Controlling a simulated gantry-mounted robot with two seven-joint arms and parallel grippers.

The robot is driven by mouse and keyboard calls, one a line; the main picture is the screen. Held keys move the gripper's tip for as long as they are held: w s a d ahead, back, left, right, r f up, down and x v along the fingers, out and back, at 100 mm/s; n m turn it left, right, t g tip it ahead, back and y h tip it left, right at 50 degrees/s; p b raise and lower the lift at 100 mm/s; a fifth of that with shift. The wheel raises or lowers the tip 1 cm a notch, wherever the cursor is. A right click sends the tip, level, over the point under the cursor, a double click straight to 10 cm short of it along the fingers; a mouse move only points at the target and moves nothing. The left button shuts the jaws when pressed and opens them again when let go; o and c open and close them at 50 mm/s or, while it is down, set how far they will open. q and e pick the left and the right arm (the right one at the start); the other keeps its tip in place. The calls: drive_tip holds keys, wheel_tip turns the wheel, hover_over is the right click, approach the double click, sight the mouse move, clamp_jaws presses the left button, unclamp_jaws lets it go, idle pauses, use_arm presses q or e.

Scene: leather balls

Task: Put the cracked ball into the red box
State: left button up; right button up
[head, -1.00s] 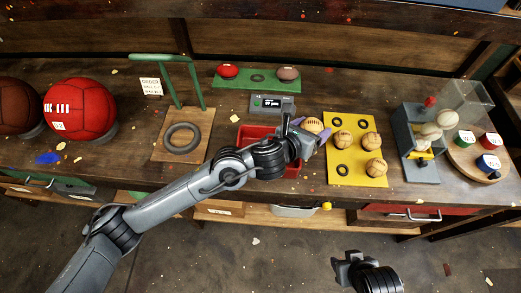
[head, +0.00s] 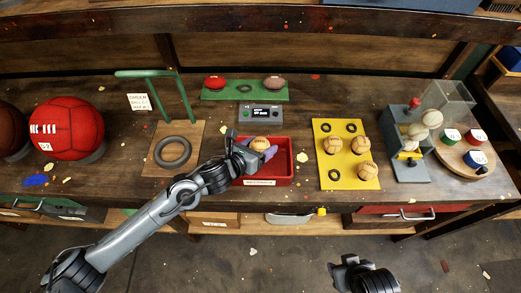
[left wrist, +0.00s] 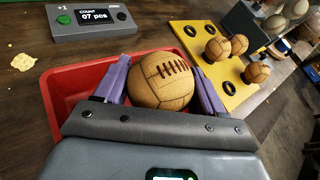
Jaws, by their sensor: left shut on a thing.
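A tan leather ball with dark lacing (left wrist: 162,80) is held between the purple fingers of my left gripper (head: 258,150). In the head view the ball (head: 260,143) is over the red box (head: 283,178). The box also shows in the left wrist view (left wrist: 62,92), behind and below the fingers. I cannot tell how far the ball is above the box floor. No crack on the ball can be made out. My right gripper (head: 347,268) is low at the front, away from the table; its fingers are not clear.
A yellow board (head: 326,177) with several tan balls and black rings stands right of the box. A grey counter device (head: 260,113) sits behind the box. A ring on a wooden stand (head: 172,152) is to the left. Bare table lies between box and board.

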use_arm(q)
wheel_tip(320, 180, down, 2)
drive_tip(key=shift+f, duration=0.1)
drive_tip(key=shift+f, duration=0.1)
drive_tip(key=shift+f+b, duration=0.55)
drive_tip(key=shift+b, duration=0.15)
drive_tip(key=o, duration=1.1)
drive_tip(key=shift+f, duration=0.15)
